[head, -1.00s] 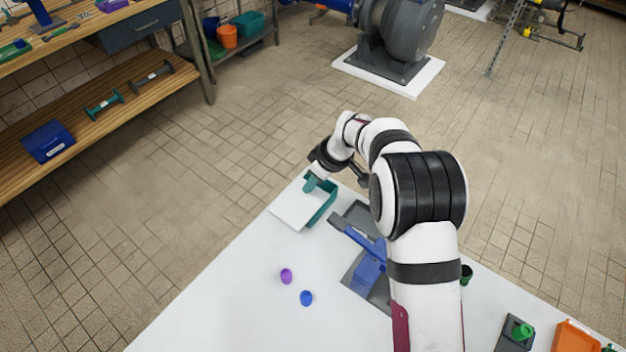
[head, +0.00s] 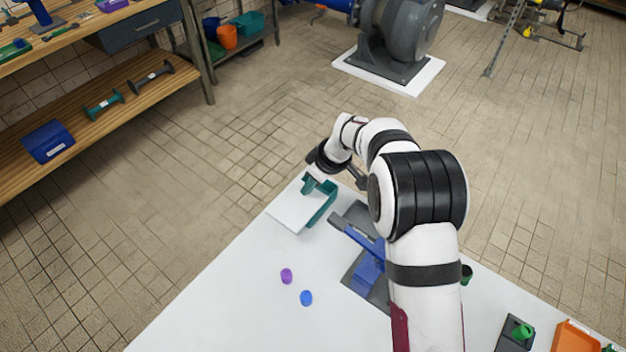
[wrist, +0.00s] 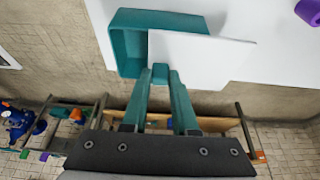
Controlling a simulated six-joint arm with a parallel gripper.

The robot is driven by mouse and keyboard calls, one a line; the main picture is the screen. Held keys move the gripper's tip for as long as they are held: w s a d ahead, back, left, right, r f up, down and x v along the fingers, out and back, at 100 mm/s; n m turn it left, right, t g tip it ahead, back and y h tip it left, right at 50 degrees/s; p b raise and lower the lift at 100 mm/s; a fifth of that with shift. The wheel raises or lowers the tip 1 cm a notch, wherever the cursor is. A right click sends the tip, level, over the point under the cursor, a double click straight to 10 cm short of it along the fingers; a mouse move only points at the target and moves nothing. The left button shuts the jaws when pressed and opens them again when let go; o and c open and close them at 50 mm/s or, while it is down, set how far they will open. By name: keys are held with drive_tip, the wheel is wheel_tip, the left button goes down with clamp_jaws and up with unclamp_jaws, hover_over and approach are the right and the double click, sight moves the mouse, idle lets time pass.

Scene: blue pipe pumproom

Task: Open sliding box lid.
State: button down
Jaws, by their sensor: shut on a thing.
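The teal box (head: 327,209) stands at the far left corner of the white table, and it also shows in the wrist view (wrist: 128,48). Its flat white lid (head: 293,213) is slid partly off and sticks out past one side. In the wrist view the lid (wrist: 205,58) covers the right part of the box and juts beyond it; the left part is uncovered. My gripper (head: 309,186) is at the lid's edge. In the wrist view its teal fingers (wrist: 161,76) are closed on a small teal knob (wrist: 160,70) at the lid's edge.
A grey and blue fixture (head: 366,262) stands right of the box, near my arm. A purple piece (head: 286,276) and a blue piece (head: 306,298) lie on the table (head: 225,300). An orange bin (head: 575,337) is at the right. The table left of these pieces is clear.

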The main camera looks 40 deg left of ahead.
sight(297, 199)
drive_tip(key=s, duration=0.3)
drive_tip(key=shift+s, duration=0.2)
drive_tip(key=c, duration=0.7)
unclamp_jaws()
drive_tip(key=shift+r, duration=0.1)
drive_tip(key=v, duration=1.5)
drive_tip(key=shift+d+r, duration=0.25)
